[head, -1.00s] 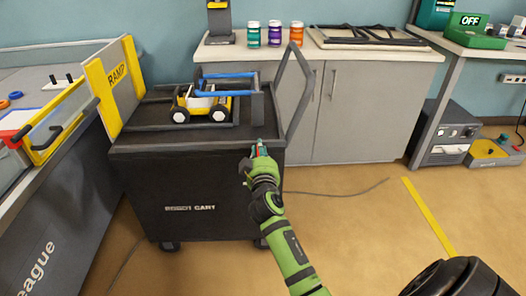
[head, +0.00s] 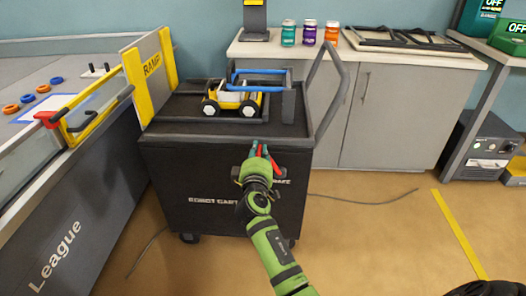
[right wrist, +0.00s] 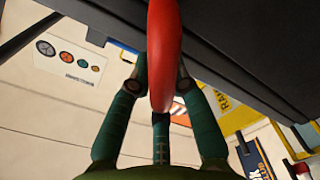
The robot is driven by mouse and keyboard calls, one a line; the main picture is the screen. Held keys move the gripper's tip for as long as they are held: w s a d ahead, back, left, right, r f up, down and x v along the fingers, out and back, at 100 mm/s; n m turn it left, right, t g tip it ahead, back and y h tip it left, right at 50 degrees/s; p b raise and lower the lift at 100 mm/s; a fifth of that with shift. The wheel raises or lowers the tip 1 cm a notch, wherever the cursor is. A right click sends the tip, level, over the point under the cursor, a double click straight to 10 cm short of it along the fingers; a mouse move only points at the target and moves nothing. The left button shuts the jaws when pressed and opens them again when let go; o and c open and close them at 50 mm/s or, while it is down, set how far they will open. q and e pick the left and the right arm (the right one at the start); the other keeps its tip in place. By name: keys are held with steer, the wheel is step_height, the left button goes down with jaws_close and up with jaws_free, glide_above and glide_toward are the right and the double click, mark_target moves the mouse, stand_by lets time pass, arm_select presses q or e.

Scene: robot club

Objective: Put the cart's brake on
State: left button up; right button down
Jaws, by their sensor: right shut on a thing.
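The black robot cart (head: 215,175) stands in the middle of the head view, its lettered front towards me. A red brake lever (head: 277,167) shows at the upper right of that front, beside a label partly hidden by my arm. My right gripper (head: 259,153) is at the lever, just below the cart's top edge. In the right wrist view the long red lever (right wrist: 165,45) runs between the green fingers, which are shut on it. The lever's pivot is hidden. My left gripper is not in view.
A yellow-and-black wheeled robot (head: 232,98) sits on the cart top, near a ramp board (head: 150,75). A grey handle (head: 336,95) rises at the cart's right. The league table (head: 65,215) stands close at left.

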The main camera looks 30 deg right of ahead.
steer(key=shift+a, duration=0.1)
stand_by(0.3)
steer(key=c, duration=1.2)
jaws_free()
steer(key=shift+f, duration=0.1)
steer(key=shift+c, duration=0.2)
steer(key=v, duration=0.7)
steer(key=shift+s, duration=0.2)
steer(key=shift+a, duration=0.15)
